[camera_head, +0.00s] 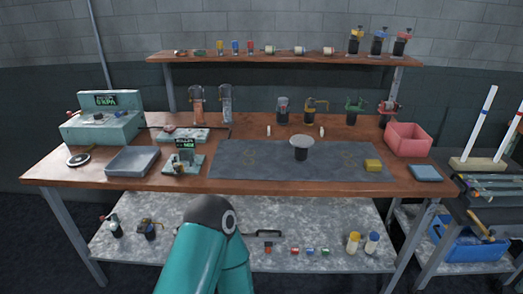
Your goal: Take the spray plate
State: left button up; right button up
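A pale round plate (301,141) on a short dark base stands on the dark grey mat (240,160) in the middle of the workbench. It is the thing that looks most like the spray plate, but I cannot be sure. No gripper touches it. A teal arm of mine with a dark joint rises at the bottom centre, in front of the lower shelf. Neither of my grippers shows in the head view.
A grey tray (132,161) and a small gauge stand (184,158) are to the left. A pink bin (408,140) is at the right. Several dark tools stand behind the mat. The mat is mostly clear.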

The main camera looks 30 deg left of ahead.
aim_at(302, 142)
jog(key=u, duration=0.45)
jog(key=i, duration=1)
